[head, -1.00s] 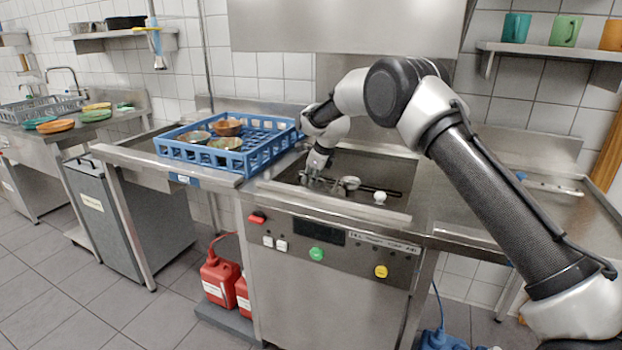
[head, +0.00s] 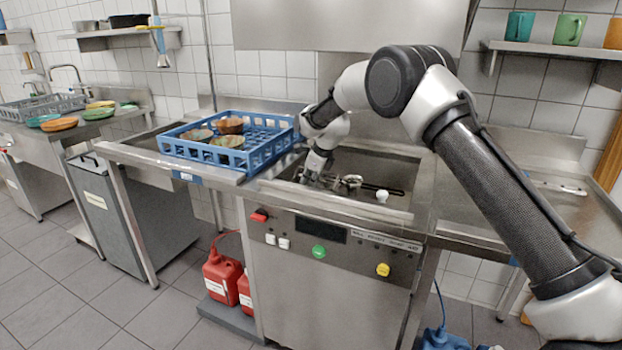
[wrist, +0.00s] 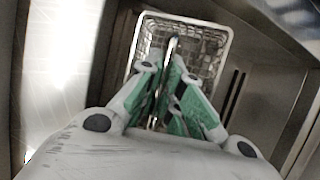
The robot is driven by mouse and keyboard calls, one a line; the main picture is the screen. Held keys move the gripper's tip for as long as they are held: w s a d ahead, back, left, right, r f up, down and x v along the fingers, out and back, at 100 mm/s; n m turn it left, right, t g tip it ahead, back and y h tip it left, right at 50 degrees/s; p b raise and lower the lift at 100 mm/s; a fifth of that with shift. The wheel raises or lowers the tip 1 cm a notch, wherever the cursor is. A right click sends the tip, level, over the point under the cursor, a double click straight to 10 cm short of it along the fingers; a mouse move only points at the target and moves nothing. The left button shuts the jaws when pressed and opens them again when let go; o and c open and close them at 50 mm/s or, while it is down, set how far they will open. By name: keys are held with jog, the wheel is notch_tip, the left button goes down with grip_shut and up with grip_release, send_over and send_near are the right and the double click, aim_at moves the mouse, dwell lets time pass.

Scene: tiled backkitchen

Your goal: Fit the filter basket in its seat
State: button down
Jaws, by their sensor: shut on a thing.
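The filter basket (wrist: 222,42) is a pale wire-mesh box, seen from above in the wrist view. A thin metal handle (wrist: 172,47) rises across its middle. My gripper (wrist: 168,88), with green finger pads, is shut on this handle above the near part of the basket. In the head view my gripper (head: 308,179) reaches down into the left part of the open machine tank (head: 345,162). The basket cannot be made out clearly there. The seat is hidden, and I cannot tell whether the basket touches it.
A metal fitting (head: 351,181) and a white knob (head: 382,196) are right of my gripper in the tank. Steel walls stand close around the basket. A blue rack (head: 255,160) with several bowls stands to the left.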

jog(key=shift+s+d+f, duration=0.1)
jog(key=shift+s+f, duration=0.1)
jog(key=shift+f, duration=0.35)
jog(key=shift+s+d+f, duration=0.1)
jog(key=shift+s+f, duration=0.1)
jog(key=shift+f, duration=0.35)
jog(key=c, duration=1.5)
grip_release()
jog(key=shift+w+a+f, duration=0.1)
jog(key=shift+w+f, duration=0.05)
jog(key=shift+w, duration=0.05)
jog(key=shift+r, duration=0.25)
jog(key=shift+r, duration=0.3)
jog(key=v, duration=1.1)
jog(key=shift+r, duration=0.2)
